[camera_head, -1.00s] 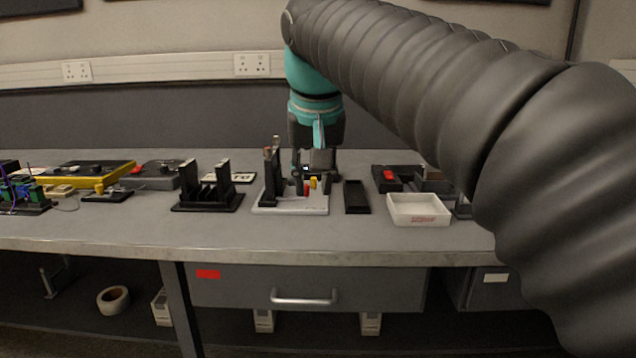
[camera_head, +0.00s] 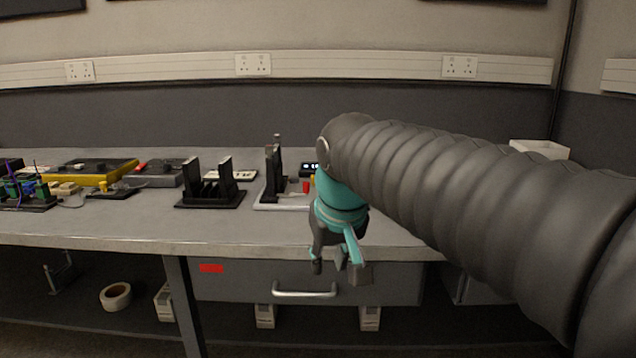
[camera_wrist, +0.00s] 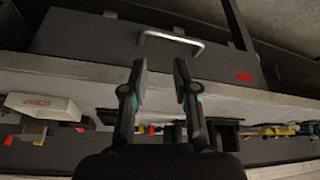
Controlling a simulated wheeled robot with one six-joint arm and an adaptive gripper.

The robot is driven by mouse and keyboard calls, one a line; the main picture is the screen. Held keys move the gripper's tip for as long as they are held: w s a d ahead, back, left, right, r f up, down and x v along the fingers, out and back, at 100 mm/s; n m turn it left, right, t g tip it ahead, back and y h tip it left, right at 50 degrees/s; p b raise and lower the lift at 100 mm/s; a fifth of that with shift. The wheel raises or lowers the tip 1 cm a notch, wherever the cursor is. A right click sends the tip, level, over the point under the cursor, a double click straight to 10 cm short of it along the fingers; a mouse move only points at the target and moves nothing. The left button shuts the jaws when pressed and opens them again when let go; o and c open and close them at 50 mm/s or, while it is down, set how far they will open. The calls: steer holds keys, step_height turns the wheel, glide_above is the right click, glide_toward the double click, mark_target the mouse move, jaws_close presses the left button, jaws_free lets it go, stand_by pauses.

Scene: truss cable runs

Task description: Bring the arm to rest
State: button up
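My gripper (camera_head: 332,262) hangs at the end of my arm in front of the bench's front edge, at the height of the drawer. In the wrist view my gripper (camera_wrist: 161,82) has its two fingers apart with nothing between them. The bench (camera_head: 110,228) lies behind it. My arm hides part of the bench's right side in the head view.
A grey drawer (camera_head: 235,285) with a handle (camera_head: 304,291) is below the bench top. Black slotted holders (camera_head: 209,198) and a white-based fixture (camera_head: 270,200) stand on the bench. A white tray (camera_wrist: 42,106) shows in the wrist view. Tape (camera_head: 115,297) lies below.

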steer(key=s+d+f+m+t+h, duration=0.1)
steer(key=s+d+f+m, duration=0.2)
steer(key=s+d+f, duration=1)
steer(key=s+d, duration=0.1)
steer(key=s, duration=0.2)
steer(key=shift+s, duration=0.15)
